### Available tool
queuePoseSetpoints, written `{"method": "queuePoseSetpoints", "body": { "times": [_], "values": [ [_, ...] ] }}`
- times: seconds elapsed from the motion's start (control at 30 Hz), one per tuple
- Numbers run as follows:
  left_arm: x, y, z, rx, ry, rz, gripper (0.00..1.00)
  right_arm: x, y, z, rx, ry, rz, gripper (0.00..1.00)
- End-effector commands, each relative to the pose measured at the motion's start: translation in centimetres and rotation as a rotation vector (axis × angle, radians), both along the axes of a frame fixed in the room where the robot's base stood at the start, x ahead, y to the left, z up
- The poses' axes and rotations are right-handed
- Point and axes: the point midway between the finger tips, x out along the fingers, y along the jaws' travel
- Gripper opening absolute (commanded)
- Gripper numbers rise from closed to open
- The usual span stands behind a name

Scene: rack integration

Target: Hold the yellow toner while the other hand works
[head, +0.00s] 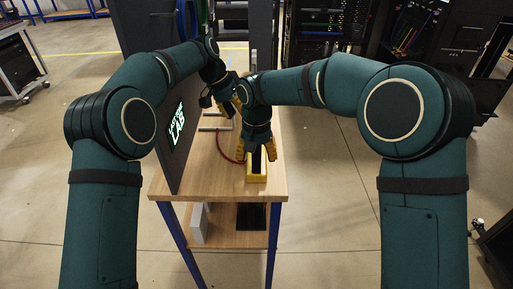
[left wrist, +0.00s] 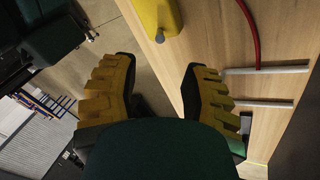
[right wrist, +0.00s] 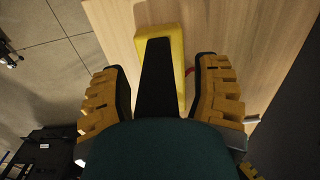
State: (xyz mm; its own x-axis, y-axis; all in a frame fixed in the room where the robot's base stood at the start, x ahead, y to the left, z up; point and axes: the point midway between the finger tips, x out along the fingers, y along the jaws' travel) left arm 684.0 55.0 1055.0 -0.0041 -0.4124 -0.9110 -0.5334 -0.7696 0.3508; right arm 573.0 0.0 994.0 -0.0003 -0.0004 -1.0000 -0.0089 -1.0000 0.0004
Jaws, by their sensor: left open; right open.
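The yellow toner (head: 257,178), a yellow block with a black strip, stands on the wooden table near its front edge. My right gripper (head: 261,151) is open just above it, with a finger towards each side. In the right wrist view the toner (right wrist: 181,60) lies between and beyond the spread fingers (right wrist: 160,70); I cannot tell whether they touch it. My left gripper (head: 232,101) is open and empty farther back over the table. In the left wrist view part of the toner (left wrist: 160,14) shows at the top, beyond the open fingers (left wrist: 158,72).
A red cable (left wrist: 256,30) and grey metal bars (left wrist: 265,70) lie on the table (head: 215,178) behind the toner. A lower shelf (head: 225,235) holds a white item and a black item.

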Motion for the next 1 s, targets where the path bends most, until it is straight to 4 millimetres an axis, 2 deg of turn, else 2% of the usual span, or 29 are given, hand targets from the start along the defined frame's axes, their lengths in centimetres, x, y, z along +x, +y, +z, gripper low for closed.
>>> {"method": "queuePoseSetpoints", "body": {
  "times": [0.23, 0.37, 0.4, 1.0],
  "values": [
    [0.00, 0.00, 0.00, 0.000, 0.000, 0.000, 0.46, 0.01, -0.01, -0.03, 0.000, 0.000, -0.001, 0.60],
    [0.00, 0.00, 0.00, 0.000, 0.000, 0.000, 0.46, 0.02, -0.01, -0.02, 0.000, 0.000, -0.001, 0.15],
    [0.00, 0.00, 0.00, 0.000, 0.000, 0.000, 0.46, 0.02, 0.00, -0.02, 0.000, 0.000, -0.001, 0.01],
    [-0.01, 0.00, 0.01, 0.000, 0.000, 0.000, 0.46, -0.01, -0.01, -0.17, 0.000, 0.001, 0.000, 0.00]
  ]
}}
